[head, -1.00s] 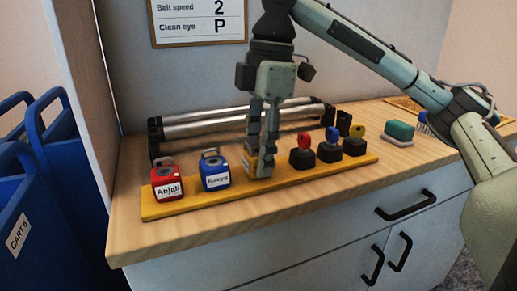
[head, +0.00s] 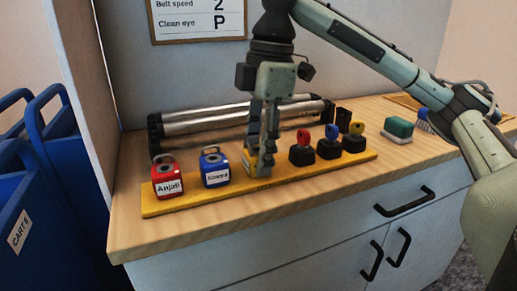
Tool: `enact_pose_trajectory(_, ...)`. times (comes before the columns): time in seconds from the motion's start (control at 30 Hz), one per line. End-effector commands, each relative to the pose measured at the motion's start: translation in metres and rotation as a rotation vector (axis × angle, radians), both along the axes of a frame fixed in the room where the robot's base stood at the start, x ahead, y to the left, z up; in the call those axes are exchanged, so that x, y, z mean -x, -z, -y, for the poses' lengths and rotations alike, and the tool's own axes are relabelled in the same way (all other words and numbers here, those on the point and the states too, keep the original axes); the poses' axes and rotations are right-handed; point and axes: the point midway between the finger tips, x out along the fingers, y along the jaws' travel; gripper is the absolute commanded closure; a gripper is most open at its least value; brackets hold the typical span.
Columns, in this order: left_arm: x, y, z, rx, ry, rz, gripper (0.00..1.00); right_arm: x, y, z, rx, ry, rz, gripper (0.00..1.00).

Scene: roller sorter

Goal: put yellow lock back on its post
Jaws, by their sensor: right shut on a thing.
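The yellow lock (head: 248,162) stands on the yellow board (head: 312,176), right of the blue lock, mostly hidden by my right gripper (head: 262,168). My right gripper points down and is shut on the yellow lock, at board level. The red lock (head: 168,180), labelled Anjali, and the blue lock (head: 214,169) stand upright on the board to the left. The post under the yellow lock is hidden, so I cannot tell whether the lock is seated on it. My left gripper is not in view.
Red (head: 302,148), blue (head: 329,142) and yellow (head: 354,138) keys stand in black blocks on the board, close right of my gripper. Metal rollers (head: 205,122) lie behind. A green-topped brush or sponge (head: 398,129) is at the right. The counter's front strip is clear.

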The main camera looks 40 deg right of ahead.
Motion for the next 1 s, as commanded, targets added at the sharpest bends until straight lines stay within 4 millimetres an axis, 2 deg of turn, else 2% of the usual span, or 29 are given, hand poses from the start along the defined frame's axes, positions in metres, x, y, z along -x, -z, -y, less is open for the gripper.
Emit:
enact_pose_trajectory(0.07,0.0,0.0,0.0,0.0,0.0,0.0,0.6,0.0,0.001,0.0,0.001,0.0,-0.002,0.94)
enact_pose_trajectory(0.1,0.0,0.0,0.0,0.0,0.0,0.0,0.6,0.0,0.001,0.0,0.001,0.0,-0.002,0.59)
enact_pose_trajectory(0.3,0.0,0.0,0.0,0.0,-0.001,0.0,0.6,0.0,0.001,0.0,0.001,0.0,-0.002,0.37)
enact_pose_trajectory(0.67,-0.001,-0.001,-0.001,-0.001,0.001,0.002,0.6,0.0,-0.005,0.0,-0.001,0.0,0.0,0.37)
enact_pose_trajectory(1.0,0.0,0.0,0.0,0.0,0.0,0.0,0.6,0.001,-0.057,0.007,0.0,0.001,0.004,0.37)
